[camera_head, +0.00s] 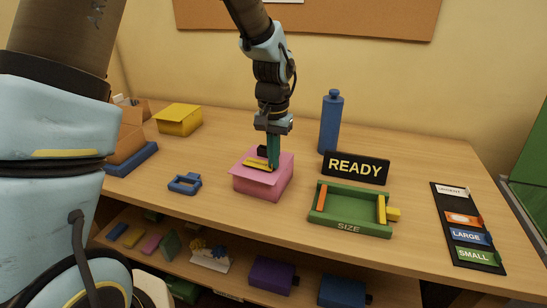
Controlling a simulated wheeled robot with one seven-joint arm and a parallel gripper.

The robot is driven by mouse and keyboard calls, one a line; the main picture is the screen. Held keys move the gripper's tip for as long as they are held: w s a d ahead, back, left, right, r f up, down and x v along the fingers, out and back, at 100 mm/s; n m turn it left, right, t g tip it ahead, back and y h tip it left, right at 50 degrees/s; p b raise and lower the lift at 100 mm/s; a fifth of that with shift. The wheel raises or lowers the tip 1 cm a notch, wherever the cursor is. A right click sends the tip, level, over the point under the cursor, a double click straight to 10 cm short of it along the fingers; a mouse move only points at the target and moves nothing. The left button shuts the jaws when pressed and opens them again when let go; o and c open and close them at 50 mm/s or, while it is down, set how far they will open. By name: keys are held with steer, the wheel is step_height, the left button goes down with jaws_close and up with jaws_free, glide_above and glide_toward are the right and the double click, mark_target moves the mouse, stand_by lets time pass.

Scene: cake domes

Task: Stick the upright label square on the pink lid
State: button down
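The pink box (256,185) stands near the middle of the table, its pink lid (284,165) facing up. My gripper (273,164) points straight down at the lid, its teal fingers at or just above the surface. The finger gap is hidden. A black strip (482,260) at the right carries labels: a white one (452,191) too small to read, an orange one (463,218), LARGE (470,236) and SMALL (474,255).
A green SIZE tray (349,227) with orange and yellow bars stands right of the box, before a black READY sign (356,167) and blue bottle (330,122). A blue frame (184,183) and yellow box (179,119) are left. A lower shelf holds several items.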

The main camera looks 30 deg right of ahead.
steer(key=shift+f, duration=0.5)
stand_by(0.9)
steer(key=c, duration=1.6)
jaws_free()
steer(key=c, duration=1)
jaws_free()
steer(key=shift+c, duration=0.2)
step_height(320, 180, up, 11)
steer(key=b, duration=0.2)
steer(key=shift+b, duration=0.35)
